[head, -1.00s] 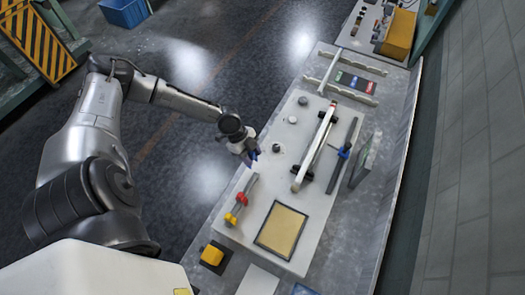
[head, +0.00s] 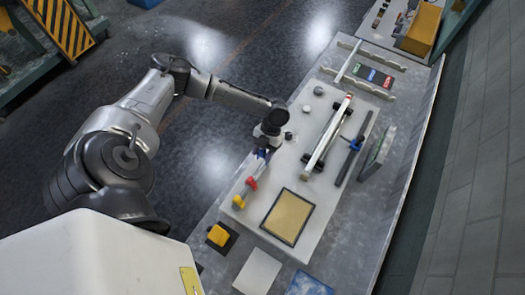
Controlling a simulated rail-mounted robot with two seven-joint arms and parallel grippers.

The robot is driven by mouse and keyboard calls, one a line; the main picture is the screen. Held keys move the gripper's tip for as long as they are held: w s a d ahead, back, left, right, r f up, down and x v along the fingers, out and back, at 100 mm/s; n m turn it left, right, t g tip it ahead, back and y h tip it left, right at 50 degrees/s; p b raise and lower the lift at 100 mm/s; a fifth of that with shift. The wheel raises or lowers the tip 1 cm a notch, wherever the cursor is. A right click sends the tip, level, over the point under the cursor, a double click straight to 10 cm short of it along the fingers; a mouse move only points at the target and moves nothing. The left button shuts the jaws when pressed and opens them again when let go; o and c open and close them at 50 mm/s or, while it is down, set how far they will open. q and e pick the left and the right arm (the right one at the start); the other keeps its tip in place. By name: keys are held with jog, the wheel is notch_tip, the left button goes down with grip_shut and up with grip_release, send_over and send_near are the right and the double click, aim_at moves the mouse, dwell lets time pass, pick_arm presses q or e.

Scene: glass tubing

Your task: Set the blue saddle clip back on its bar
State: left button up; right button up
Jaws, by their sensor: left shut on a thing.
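My left gripper (head: 264,148) is shut on the blue saddle clip (head: 261,154), a small blue piece mostly hidden by the fingers. The gripper is at the upper end of a short bar at the left edge of the white board. A red clip (head: 251,183) and a yellow clip (head: 239,201) sit lower on this bar. I cannot tell whether the blue clip touches the bar. My right gripper is not in view.
A long white tube (head: 327,138) lies on dark supports mid-board. Right of it are a dark rod with a blue piece (head: 355,144) and an upright panel (head: 378,151). A framed tan pad (head: 288,217) and a yellow block (head: 218,235) lie nearer.

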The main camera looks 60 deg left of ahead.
pick_arm(q)
jog(key=shift+f, duration=0.2)
jog(key=b, duration=0.4)
send_over(261, 168)
jog(key=w, duration=0.1)
jog(key=shift+a+f, duration=0.2)
jog(key=shift+f, duration=0.9)
jog(key=shift+a+f, duration=0.2)
jog(key=shift+f, duration=0.85)
jog(key=shift+f+b, duration=1.2)
jog(key=shift+f, duration=0.65)
jog(key=o, duration=1)
jog(key=shift+c, duration=0.2)
jog(key=shift+w, duration=0.1)
